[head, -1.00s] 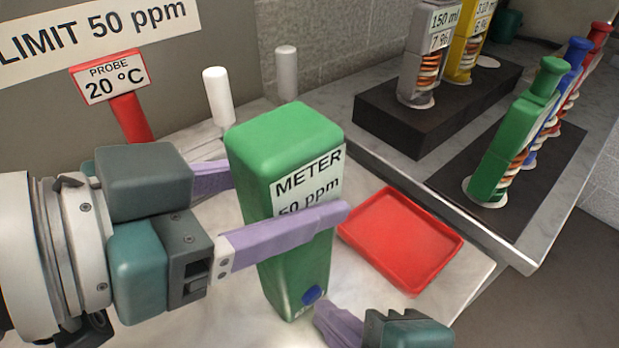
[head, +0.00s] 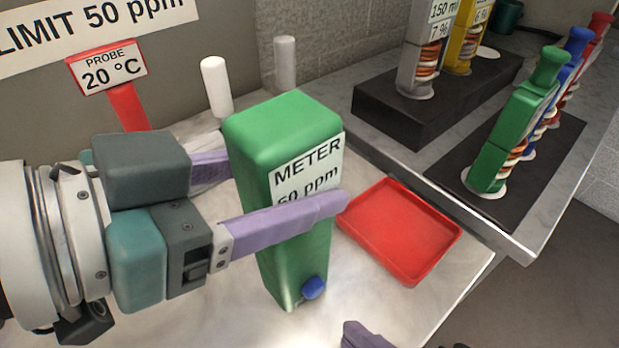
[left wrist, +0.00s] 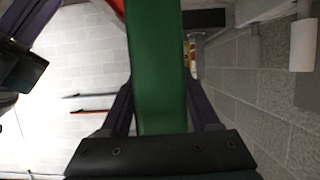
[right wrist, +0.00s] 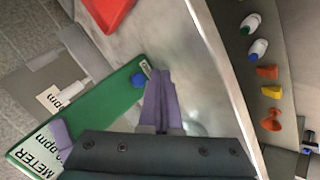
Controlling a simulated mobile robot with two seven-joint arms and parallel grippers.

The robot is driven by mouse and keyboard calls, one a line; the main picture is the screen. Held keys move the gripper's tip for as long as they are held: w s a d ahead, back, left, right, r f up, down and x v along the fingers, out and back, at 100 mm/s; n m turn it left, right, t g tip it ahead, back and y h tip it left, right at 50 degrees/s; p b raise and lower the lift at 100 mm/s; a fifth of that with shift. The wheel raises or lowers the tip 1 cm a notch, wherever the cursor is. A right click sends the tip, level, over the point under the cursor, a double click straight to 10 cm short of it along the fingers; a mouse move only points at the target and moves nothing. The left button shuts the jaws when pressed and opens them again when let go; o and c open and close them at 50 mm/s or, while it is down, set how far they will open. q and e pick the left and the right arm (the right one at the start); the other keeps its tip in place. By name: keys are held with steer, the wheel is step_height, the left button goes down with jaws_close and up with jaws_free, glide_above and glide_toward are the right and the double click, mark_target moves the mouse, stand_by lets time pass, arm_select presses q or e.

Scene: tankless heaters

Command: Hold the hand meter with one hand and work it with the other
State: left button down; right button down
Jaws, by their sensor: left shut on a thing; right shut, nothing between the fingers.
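The green hand meter (head: 290,262) is upright, with a white label (head: 309,172) reading METER 50 ppm, partly behind a finger. A blue button (head: 313,288) sits low on it. My left gripper (head: 285,185) is shut on the meter across its sides; the far finger is mostly hidden behind it. The left wrist view shows the green body (left wrist: 158,75) between the fingers. My right gripper (head: 362,336) is shut and empty, below and right of the button. In the right wrist view its fingertips (right wrist: 162,75) are beside the blue button (right wrist: 138,80), apart from it.
A red tray (head: 400,230) lies on the counter right of the meter. A red probe sign (head: 107,68) reading 20 °C and white posts (head: 216,85) stand behind. Dark blocks with grey, yellow, green, blue and red valves (head: 510,130) stand at right.

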steer(key=shift+s+d, duration=0.8)
steer(key=shift+s, duration=0.35)
arm_select(q)
steer(key=shift+c, duration=0.2)
jaws_free()
